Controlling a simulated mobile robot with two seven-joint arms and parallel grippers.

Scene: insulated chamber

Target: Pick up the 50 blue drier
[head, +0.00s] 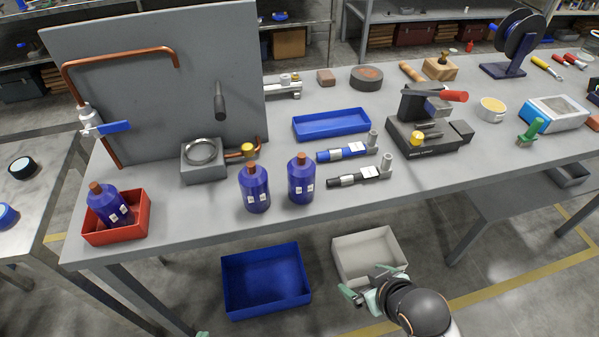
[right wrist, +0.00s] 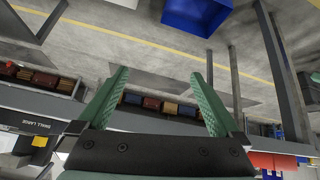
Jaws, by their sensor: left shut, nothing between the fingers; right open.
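Three blue driers with copper necks and small white labels show in the head view. One drier (head: 255,188) stands near the table's front edge, and another drier (head: 301,179) stands just right of it. A third drier (head: 111,205) leans in a red tray (head: 117,235) at the left corner. The label numbers are too small to read. My right gripper (head: 368,283) is open and empty, low in front of the table; its green fingers also show in the right wrist view (right wrist: 162,88). Only a green tip of my left gripper (head: 203,334) shows at the bottom edge, away from the driers.
A grey block with a round glass (head: 203,157) and an upright panel (head: 160,70) stand behind the driers. Blue (head: 345,152) and black (head: 357,176) hand tools lie to their right. A blue bin (head: 265,282) and a white bin (head: 368,257) sit below the table's front edge.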

